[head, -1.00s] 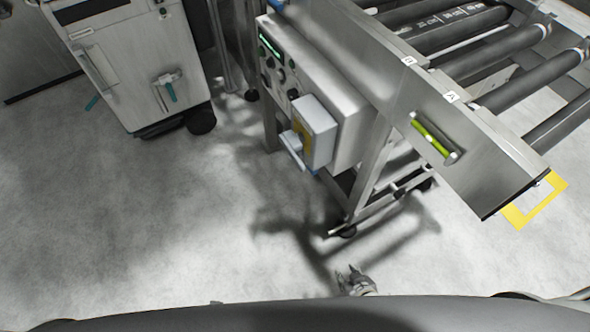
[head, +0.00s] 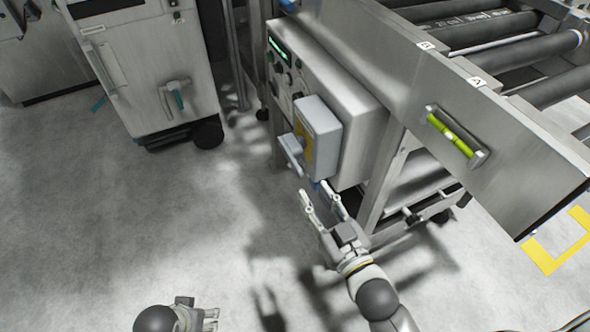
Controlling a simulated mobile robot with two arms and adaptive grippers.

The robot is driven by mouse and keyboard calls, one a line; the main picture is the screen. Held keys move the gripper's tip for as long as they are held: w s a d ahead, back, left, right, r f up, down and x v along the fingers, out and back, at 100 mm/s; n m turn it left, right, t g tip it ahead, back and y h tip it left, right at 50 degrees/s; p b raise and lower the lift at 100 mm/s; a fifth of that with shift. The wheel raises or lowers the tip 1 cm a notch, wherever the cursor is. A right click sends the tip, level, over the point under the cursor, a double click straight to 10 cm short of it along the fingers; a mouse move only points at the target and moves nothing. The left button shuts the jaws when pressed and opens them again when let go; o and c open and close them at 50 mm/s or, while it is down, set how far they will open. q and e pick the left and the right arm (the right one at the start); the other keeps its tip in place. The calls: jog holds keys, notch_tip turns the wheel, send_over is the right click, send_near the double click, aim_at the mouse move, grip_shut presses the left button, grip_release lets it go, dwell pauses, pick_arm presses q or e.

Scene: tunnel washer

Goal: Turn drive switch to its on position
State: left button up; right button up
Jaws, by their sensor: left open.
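The control box (head: 350,105) hangs on the side of the roller conveyor. Its panel face carries a green display (head: 276,47) and several dark knobs (head: 284,79). A grey switch housing (head: 322,117) with a yellow plate (head: 301,142) and a pale handle (head: 291,153) sticks out at its near end. I cannot read labels, so I cannot tell which control is the drive switch. My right gripper (head: 316,191) is open and empty, just below the housing and apart from the handle. My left gripper (head: 212,317) is open at the bottom edge, far from the panel.
The conveyor side plate with a green level vial (head: 451,134) rises at right; rollers (head: 475,33) lie behind it. A wheeled steel cabinet (head: 142,65) stands at upper left. A yellow floor marking (head: 543,258) is at lower right. The floor at left is clear.

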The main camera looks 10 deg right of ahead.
aim_at(302, 176)
jog(key=b+x, duration=0.1)
jog(key=x, duration=0.7)
jog(key=shift+w+f, duration=0.1)
jog(key=shift+w, duration=0.2)
pick_arm(q)
jog(key=shift+w+v, duration=0.2)
jog(key=shift+v, duration=0.9)
jog(key=shift+w+v, duration=0.2)
jog(key=shift+v, duration=0.85)
pick_arm(e)
jog(key=shift+x, duration=0.8)
pick_arm(q)
jog(key=shift+r, duration=0.1)
pick_arm(e)
jog(key=shift+a, duration=0.1)
jog(key=shift+c, duration=0.5)
grip_shut()
